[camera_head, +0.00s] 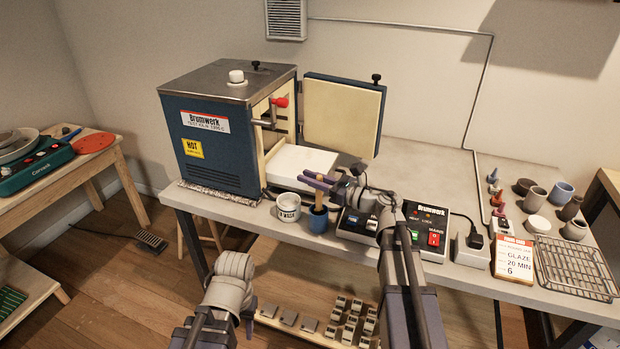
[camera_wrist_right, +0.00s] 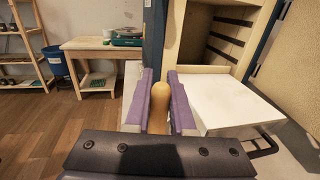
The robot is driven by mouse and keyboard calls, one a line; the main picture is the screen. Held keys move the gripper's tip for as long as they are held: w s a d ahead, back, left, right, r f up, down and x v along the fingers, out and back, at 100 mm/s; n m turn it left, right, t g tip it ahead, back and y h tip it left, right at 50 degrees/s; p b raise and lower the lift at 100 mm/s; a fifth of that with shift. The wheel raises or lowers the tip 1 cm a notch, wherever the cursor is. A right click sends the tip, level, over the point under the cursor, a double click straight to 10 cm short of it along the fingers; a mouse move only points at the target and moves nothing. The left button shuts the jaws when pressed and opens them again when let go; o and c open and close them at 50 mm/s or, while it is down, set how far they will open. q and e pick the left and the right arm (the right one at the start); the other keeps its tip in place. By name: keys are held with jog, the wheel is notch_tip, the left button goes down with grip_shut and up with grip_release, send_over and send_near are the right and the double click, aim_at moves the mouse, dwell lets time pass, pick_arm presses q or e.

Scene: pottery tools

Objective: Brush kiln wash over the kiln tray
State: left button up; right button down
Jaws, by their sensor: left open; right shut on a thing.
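The pale kiln tray (camera_head: 300,165) sticks out of the open kiln, and it also shows in the right wrist view (camera_wrist_right: 235,108). A white lettered pot (camera_head: 288,207) stands in front of it, and a blue cup (camera_head: 318,222) stands beside the pot. My right gripper (camera_head: 319,183) is shut on a brush's tan handle (camera_wrist_right: 160,100). The handle stands upright above the blue cup; its lower end is hidden there. My left gripper (camera_head: 236,272) is low, in front of the bench and apart from these things. It is open, though its fingers are hard to make out.
The blue kiln (camera_head: 220,135) stands behind, its door (camera_head: 342,115) swung open to the right. Control boxes (camera_head: 427,226), a recipe card (camera_head: 513,258), a wire rack (camera_head: 575,268) and small pots (camera_head: 535,198) lie to the right. The bench behind the control boxes is mostly clear.

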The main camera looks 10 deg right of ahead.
jog(key=shift+f, duration=0.15)
jog(key=c, duration=0.7)
grip_release()
jog(key=shift+s+d, duration=0.1)
jog(key=v, duration=0.7)
jog(key=shift+s+d, duration=0.2)
jog(key=shift+s, duration=0.05)
jog(key=shift+d, duration=0.1)
